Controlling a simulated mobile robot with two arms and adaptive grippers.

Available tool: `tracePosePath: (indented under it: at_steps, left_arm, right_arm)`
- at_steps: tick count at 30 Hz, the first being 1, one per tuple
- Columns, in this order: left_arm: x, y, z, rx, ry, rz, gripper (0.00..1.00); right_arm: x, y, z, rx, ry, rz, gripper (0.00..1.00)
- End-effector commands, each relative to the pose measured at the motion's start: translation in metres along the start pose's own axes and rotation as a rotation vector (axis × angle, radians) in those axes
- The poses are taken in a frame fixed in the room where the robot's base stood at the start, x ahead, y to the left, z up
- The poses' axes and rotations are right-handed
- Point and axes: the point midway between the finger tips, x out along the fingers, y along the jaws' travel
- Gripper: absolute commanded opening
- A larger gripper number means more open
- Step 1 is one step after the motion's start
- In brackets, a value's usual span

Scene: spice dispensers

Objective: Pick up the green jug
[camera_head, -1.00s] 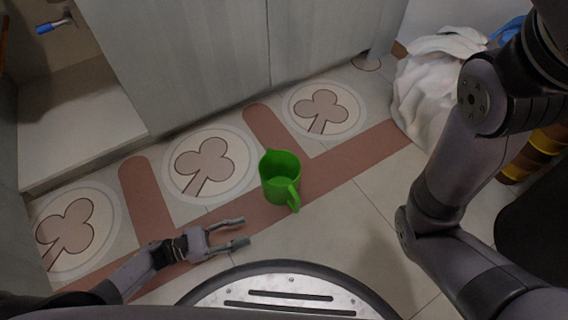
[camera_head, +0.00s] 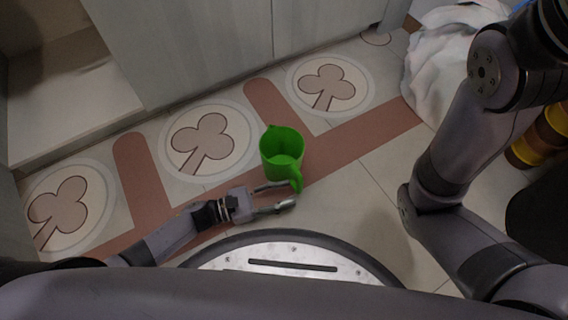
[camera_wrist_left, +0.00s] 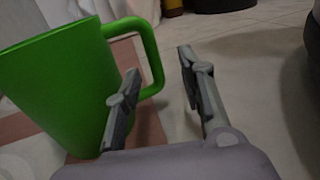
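The green jug (camera_head: 281,152) stands upright on the tiled floor in the head view, its handle toward my base. My left gripper (camera_head: 284,194) is low in front of it, open, with the fingertips close to the handle. In the left wrist view the jug (camera_wrist_left: 58,85) fills the left side. My left gripper's fingers (camera_wrist_left: 158,62) are spread, and the handle's outer bar appears between them. I cannot tell whether a finger touches the handle. My right arm crosses the right side of the head view, but its gripper is not visible.
Grey cabinet fronts (camera_head: 200,45) stand behind the jug. A white cloth heap (camera_head: 437,65) lies at the upper right, with yellow-and-dark containers (camera_head: 540,140) beyond my right arm. Open tiled floor (camera_head: 365,190) lies right of the jug.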

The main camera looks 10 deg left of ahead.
Motion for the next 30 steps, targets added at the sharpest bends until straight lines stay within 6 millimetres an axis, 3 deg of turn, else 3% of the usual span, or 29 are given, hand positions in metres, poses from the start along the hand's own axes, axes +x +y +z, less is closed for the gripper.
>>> tracePosePath:
  at_steps: [9, 19, 30]
  left_arm:
    - [0.043, 0.006, -0.002, 0.003, -0.005, -0.001, 0.36]
    - [0.049, 0.006, 0.0, 0.001, -0.002, 0.001, 0.36]
    - [0.048, 0.006, 0.0, 0.001, -0.002, 0.001, 0.11]
  right_arm:
    - [-0.028, -0.006, -0.01, 0.0, 0.0, -0.001, 0.4]
    - [-0.028, -0.006, -0.01, 0.0, 0.0, -0.001, 0.4]
    - [-0.028, -0.006, -0.01, 0.0, 0.0, 0.0, 0.4]
